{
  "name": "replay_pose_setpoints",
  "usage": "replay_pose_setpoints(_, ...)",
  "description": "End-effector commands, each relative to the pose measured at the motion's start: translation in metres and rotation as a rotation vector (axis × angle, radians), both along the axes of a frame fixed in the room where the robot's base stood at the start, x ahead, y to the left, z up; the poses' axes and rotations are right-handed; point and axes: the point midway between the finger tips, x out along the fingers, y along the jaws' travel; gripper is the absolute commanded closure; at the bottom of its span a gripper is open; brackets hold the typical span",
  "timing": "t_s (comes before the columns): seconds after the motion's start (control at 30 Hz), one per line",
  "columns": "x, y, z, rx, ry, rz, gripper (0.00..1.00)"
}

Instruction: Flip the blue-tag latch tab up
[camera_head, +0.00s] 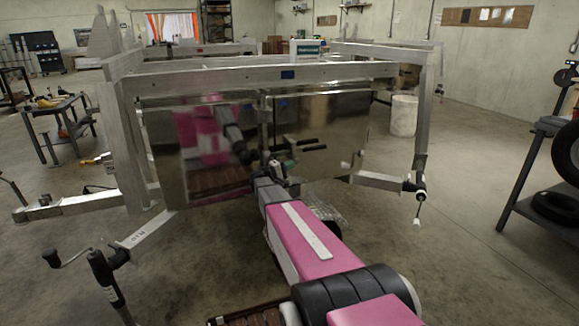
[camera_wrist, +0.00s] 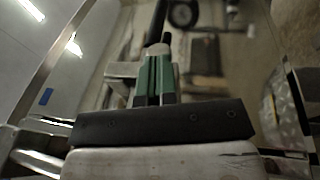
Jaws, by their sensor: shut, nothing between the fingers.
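A blue tag (camera_head: 287,74) is on the trailer's top crossbar, and a smaller blue mark (camera_head: 282,104) shows below it beside the upright post. In the wrist view a blue tag (camera_wrist: 46,96) lies on a pale metal surface at the left. My gripper (camera_head: 277,166) is low in front of the trailer's shiny panel, well below the crossbar. Its green-and-black fingers (camera_wrist: 157,52) are together and empty in the wrist view. A grey metal block (camera_wrist: 121,72) shows just left of them; I cannot tell whether it is the latch tab or whether they touch.
The shiny panel (camera_head: 205,150) mirrors my pink arm. Trailer side arms with a crank (camera_head: 95,258) at left and a jack (camera_head: 419,195) at right flank me. A rack with tyres (camera_head: 530,180) is at far right. The floor between it and the trailer is clear.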

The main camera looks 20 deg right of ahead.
Motion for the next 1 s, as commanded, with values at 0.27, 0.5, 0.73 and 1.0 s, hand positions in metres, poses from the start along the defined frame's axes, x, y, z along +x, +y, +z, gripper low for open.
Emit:
replay_pose_setpoints(0.27,0.001,-0.01,-0.005,-0.114,-0.002,-0.002,1.0)
replay_pose_setpoints(0.5,0.001,-0.023,-0.007,-0.237,-0.008,-0.001,1.0)
replay_pose_setpoints(0.73,0.001,-0.035,-0.007,-0.234,-0.009,-0.002,1.0)
replay_pose_setpoints(1.0,0.003,-0.05,-0.007,-0.319,-0.01,-0.002,1.0)
